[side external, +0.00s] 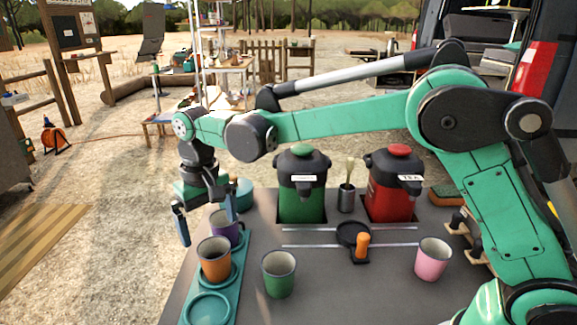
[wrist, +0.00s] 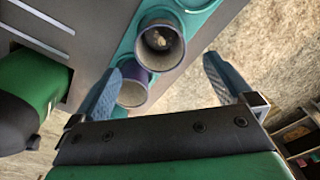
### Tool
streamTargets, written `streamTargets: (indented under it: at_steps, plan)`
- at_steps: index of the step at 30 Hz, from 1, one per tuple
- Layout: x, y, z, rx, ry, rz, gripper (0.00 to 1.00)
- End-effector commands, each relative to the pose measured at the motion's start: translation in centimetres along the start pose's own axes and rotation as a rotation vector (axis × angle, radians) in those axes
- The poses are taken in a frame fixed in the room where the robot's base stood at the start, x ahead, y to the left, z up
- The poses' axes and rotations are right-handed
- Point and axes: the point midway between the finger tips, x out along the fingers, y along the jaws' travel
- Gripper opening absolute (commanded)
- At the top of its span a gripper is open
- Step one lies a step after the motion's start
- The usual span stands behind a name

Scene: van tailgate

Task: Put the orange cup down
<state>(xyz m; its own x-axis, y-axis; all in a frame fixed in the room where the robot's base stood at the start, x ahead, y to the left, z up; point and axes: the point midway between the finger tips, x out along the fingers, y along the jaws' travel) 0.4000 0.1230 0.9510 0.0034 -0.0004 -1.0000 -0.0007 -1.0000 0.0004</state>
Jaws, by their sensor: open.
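The orange cup (side external: 214,262) stands upright on the teal tray (side external: 207,308), behind the tray's empty front ring. A purple cup (side external: 222,228) stands just behind it, partly hidden by a finger. My gripper (side external: 208,231) is open and empty, its fingers pointing down, above and behind the orange cup and apart from it. In the wrist view two cups stand in line on the tray (wrist: 126,47), a farther one (wrist: 161,46) and a nearer one (wrist: 133,93); their colours are hard to tell. My gripper's fingers (wrist: 162,66) are spread, with nothing held.
A green cup (side external: 279,275) stands right of the tray, and a pink cup (side external: 433,260) farther right. Green (side external: 301,190) and red (side external: 391,190) dispensers stand behind, with a metal holder (side external: 346,199) between them. A black scoop-like tool with an orange handle (side external: 362,245) lies mid-table.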

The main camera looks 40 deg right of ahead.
Motion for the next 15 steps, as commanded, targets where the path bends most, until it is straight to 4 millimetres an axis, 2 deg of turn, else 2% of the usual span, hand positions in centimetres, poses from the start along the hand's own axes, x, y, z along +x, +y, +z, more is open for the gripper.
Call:
streamTargets:
  at_steps: [3, 10, 15]
  plan:
    - [-2.2, 0.0, 0.0, 0.0, 0.0, 0.0, 1.0]
    - [-4.3, 0.2, 0.1, 0.001, 0.005, -0.002, 1.0]
    - [-5.9, 2.2, 1.4, 0.004, 0.077, -0.021, 1.0]
